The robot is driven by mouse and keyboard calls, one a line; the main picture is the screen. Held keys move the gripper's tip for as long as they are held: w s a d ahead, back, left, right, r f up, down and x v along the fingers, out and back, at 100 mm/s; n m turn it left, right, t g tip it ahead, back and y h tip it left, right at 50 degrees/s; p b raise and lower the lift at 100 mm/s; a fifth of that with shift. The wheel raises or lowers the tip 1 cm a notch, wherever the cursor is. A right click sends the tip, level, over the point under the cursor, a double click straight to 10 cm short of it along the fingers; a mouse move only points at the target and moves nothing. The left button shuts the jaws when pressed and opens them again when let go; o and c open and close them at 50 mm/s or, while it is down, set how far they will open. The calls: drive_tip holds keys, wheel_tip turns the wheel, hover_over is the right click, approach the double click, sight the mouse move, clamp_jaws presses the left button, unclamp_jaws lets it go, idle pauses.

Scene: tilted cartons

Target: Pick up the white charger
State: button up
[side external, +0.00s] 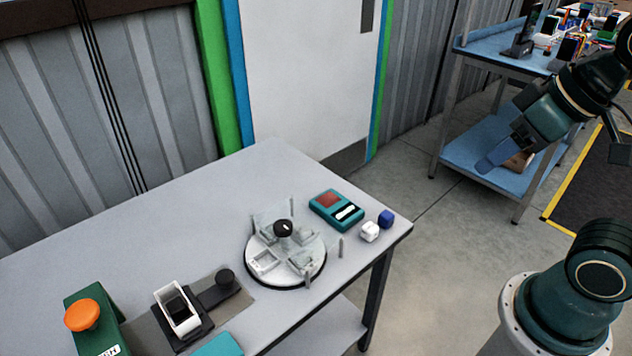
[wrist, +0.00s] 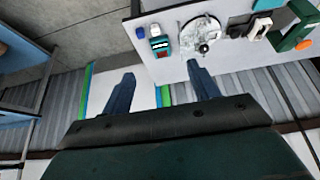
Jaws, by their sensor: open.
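A small white block, which looks like the white charger (side external: 369,231), sits on the grey table near its right corner. It also shows in the wrist view (wrist: 155,30), small and near the table edge. A blue block (side external: 386,218) of similar size is just beside it. My gripper (side external: 492,160) is at the right of the side view, well away from the table, with its fingers angled down to the left. In the wrist view my gripper (wrist: 160,69) has its two blue fingers spread wide with nothing between them.
A teal device (side external: 336,209) lies close behind the white block. A round white fixture with posts (side external: 286,258) stands to its left. A green box with an orange button (side external: 82,314) is at far left. A blue cluttered bench (side external: 495,50) stands behind my arm.

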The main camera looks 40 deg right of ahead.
drive_tip(key=shift+w, duration=0.15)
drive_tip(key=shift+c, duration=0.4)
drive_tip(key=m+g, duration=0.6)
drive_tip(key=m, duration=1.2)
hover_over(371, 226)
wheel_tip(371, 226, down, 21)
drive_tip(key=shift+w+f, duration=0.15)
drive_tip(key=shift+f, duration=4.3)
drive_tip(key=shift+f, duration=0.1)
drive_tip(key=shift+a+f, duration=0.1)
drive_tip(key=shift+f, duration=2.4)
